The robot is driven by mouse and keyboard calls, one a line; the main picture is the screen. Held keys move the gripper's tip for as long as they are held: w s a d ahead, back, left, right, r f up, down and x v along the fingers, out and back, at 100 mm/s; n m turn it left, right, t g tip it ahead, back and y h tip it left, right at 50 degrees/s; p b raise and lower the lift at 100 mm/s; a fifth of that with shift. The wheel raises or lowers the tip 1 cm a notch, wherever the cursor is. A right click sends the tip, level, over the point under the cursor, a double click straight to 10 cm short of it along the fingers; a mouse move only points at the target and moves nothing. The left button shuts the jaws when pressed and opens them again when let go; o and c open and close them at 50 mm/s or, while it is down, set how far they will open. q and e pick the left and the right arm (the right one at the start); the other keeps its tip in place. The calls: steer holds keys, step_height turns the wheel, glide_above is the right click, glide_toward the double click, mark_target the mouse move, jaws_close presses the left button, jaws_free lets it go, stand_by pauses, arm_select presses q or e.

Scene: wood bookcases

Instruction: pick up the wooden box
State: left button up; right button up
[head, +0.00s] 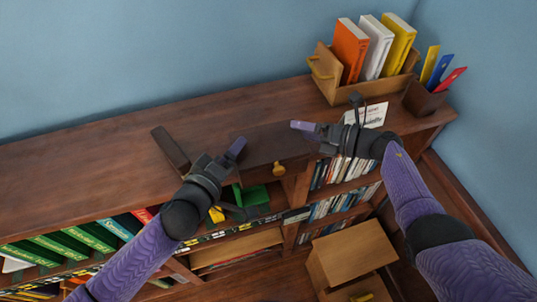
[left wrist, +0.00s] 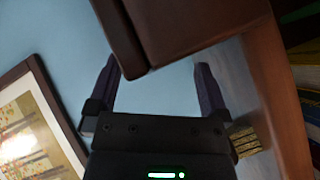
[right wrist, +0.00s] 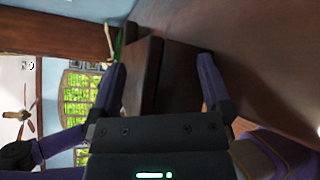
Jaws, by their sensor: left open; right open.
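My left gripper (head: 238,180) is open at the box's left front side. In the left wrist view, a dark wooden corner (left wrist: 160,35) reaches between its fingers. My right gripper (head: 326,116) is open at the box's right side. In the right wrist view, a dark wooden block (right wrist: 165,80) shows between and beyond its fingers. I cannot tell whether either gripper touches the box.
A light wooden holder (head: 326,84) with orange, white and yellow books stands at the back right, beside a small dark holder (head: 424,100). The bookcase top (head: 80,165) is clear at left.

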arm_select(q)
steer(key=shift+w+d, duration=0.1)
steer(key=shift+w, duration=0.2)
arm_select(e)
steer(key=shift+w+a, duration=0.15)
steer(key=shift+a, duration=0.15)
arm_select(q)
steer(key=shift+s+d, duration=0.1)
jaws_close()
arm_select(e)
jaws_close()
arm_select(q)
steer(key=shift+d, duration=0.1)
arm_select(e)
steer(key=shift+a, duration=0.15)
